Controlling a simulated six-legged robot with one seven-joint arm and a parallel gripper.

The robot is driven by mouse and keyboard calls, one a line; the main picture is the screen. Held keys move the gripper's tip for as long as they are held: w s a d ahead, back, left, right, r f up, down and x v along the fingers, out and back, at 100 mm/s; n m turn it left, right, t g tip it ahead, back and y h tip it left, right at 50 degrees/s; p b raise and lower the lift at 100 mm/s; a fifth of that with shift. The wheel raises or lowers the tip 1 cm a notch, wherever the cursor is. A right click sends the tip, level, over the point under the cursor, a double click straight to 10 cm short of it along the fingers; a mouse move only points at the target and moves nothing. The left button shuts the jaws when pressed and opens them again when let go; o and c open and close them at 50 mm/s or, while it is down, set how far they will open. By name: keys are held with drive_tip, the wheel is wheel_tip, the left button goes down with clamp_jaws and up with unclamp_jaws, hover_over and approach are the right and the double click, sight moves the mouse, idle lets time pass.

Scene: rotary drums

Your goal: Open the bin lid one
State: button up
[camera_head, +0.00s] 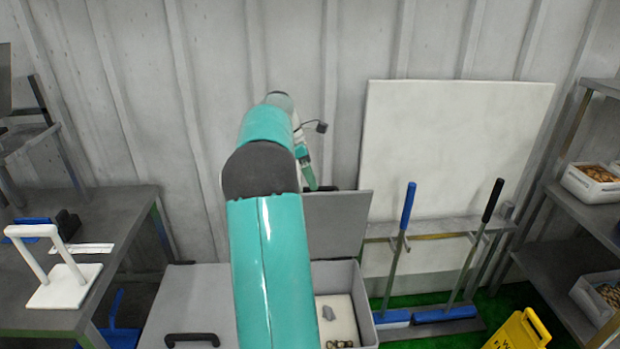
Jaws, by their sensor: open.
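Two grey bins stand side by side at the bottom centre. The right bin (369,314) is open, and its grey lid (338,224) stands raised at its back edge. The left bin's lid (190,300) lies closed, with a black handle (192,339) near its front. My teal arm crosses the middle of the view and hides part of both bins. My gripper (311,186) is open, pointing down near the top left edge of the raised lid. Its fingertips are small and partly hidden, so I cannot tell whether they touch the lid.
Small items lie inside the open bin. To the right are blue-handled (408,205) and black-handled (491,200) brooms, a white board (450,140), a yellow sign (520,332) and shelves (562,265). A dark table (125,215) with a white stand (65,285) is at left.

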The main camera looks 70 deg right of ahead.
drive_tip(key=shift+s+a+r, duration=0.2)
drive_tip(key=shift+a+r, duration=0.05)
drive_tip(key=shift+a, duration=0.2)
drive_tip(key=shift+s+a+r, duration=0.2)
drive_tip(key=shift+a, duration=0.25)
drive_tip(key=w+a+r+m+t+h, duration=0.15)
drive_tip(key=w+a, duration=0.25)
drive_tip(key=a, duration=0.5)
drive_tip(key=w+a+r+t, duration=0.25)
drive_tip(key=w+a, duration=0.25)
drive_tip(key=a, duration=0.4)
drive_tip(key=w+a+r+m+t+h, duration=0.1)
drive_tip(key=w+a+r, duration=0.25)
drive_tip(key=a, duration=0.55)
drive_tip(key=s+a+f+m+t+y, duration=0.1)
drive_tip(key=s+a+t, duration=0.1)
drive_tip(key=a, duration=0.7)
drive_tip(key=s+a+f+m+t, duration=0.1)
drive_tip(key=s+a+f, duration=0.1)
drive_tip(key=a, duration=0.8)
drive_tip(key=s+a+f+m+t+y, duration=0.1)
drive_tip(key=s+a+f+t, duration=0.1)
drive_tip(key=a, duration=0.7)
drive_tip(key=shift+s+a+f+t+y, duration=0.25)
drive_tip(key=shift+s+t+y, duration=0.1)
drive_tip(key=shift+s, duration=0.35)
